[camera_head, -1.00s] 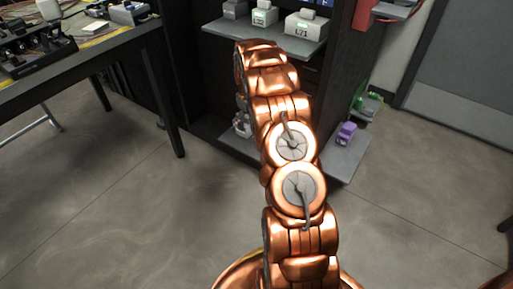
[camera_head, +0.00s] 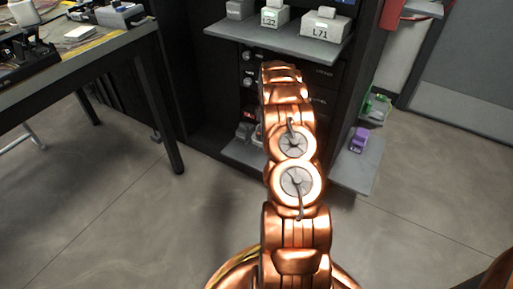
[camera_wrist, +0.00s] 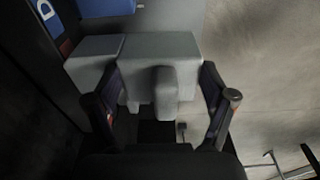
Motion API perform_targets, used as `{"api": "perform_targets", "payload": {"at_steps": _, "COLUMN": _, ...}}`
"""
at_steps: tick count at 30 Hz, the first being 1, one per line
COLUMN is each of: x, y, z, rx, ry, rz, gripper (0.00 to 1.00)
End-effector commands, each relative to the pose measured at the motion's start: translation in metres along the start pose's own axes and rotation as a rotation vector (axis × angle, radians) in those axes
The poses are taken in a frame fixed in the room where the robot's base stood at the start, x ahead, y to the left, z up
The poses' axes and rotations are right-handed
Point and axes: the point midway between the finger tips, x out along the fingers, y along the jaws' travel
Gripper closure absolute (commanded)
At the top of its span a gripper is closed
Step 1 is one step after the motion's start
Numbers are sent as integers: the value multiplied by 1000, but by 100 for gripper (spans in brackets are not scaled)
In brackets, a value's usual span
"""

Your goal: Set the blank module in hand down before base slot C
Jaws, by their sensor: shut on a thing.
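The blank module in hand, a plain grey block (camera_wrist: 180,52) with a raised grip, shows in the wrist view between the two dark fingers of my gripper (camera_wrist: 163,100). My gripper is shut on it. A second grey block (camera_wrist: 90,62) is close beside it on the left; I cannot tell if they touch. A blue label with a white D (camera_wrist: 45,10) shows at the upper left. No slot C label is readable. In the head view my arm hides the gripper and the held module.
An upper shelf (camera_head: 270,38) bears grey modules, one marked L71 (camera_head: 322,24). A blue block (camera_wrist: 105,7) tops the wrist view. A worktable (camera_head: 95,62) stands left.

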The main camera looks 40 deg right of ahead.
Motion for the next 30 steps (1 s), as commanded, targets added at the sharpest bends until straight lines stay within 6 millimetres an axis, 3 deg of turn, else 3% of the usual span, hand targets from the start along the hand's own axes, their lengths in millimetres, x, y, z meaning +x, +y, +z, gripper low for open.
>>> {"api": "perform_targets", "payload": {"at_steps": 12, "x": 62, "y": -9, "z": -6, "rx": -20, "ry": 1, "rz": -3, "gripper": 76}}
{"api": "perform_targets", "payload": {"at_steps": 17, "x": 72, "y": -8, "z": -5, "rx": -19, "ry": 1, "rz": -3, "gripper": 76}}
{"api": "perform_targets", "payload": {"at_steps": 24, "x": 101, "y": -8, "z": -1, "rx": -17, "ry": 0, "rz": -4, "gripper": 76}}
{"api": "perform_targets", "payload": {"at_steps": 30, "x": 100, "y": -7, "z": -1, "rx": -16, "ry": 1, "rz": -2, "gripper": 76}}
